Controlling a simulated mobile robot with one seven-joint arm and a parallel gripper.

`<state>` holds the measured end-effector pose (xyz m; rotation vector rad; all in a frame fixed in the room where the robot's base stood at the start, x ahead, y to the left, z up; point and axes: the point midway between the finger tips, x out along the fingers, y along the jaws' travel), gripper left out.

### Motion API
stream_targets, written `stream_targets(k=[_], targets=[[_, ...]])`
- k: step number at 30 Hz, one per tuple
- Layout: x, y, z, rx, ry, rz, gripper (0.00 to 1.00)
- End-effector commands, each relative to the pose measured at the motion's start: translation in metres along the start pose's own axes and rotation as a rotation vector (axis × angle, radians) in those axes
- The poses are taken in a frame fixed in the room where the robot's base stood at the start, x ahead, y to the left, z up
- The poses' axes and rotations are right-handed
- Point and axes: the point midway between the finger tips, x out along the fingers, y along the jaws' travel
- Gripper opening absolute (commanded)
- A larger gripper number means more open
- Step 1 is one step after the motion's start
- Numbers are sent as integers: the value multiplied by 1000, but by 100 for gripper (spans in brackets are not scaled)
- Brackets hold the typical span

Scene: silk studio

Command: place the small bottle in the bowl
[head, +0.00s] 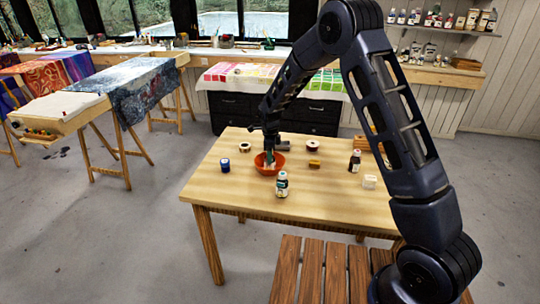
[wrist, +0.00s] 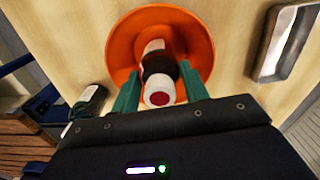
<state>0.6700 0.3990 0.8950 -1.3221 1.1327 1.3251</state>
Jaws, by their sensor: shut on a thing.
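The orange bowl (head: 261,170) stands near the middle of the wooden table; it also fills the top middle of the wrist view (wrist: 122,48). My gripper (wrist: 160,92), with green fingers, is shut on the small bottle (wrist: 158,62), one finger on each side. The bottle is white with a dark band and a red dot on its near end. In the wrist view it lies over the bowl's inside. In the head view my gripper (head: 269,158) is at the bowl, and the bottle is mostly hidden. I cannot tell whether the bottle touches the bowl's floor.
A white bottle with a teal label (head: 282,185) stands close in front of the bowl. A yellow block (head: 314,163), a dark bottle (head: 354,161) and a clear container (head: 370,182) are to the right.

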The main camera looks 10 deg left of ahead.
Motion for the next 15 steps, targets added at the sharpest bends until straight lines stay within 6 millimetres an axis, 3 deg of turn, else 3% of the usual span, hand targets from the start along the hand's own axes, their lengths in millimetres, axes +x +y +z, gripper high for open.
stream_targets(k=[4,5,8,15], targets=[[3,0,0,0,0,0,7],[3,0,0,1,0,0,46],[3,0,0,1,0,0,66],[3,0,0,1,0,0,66]])
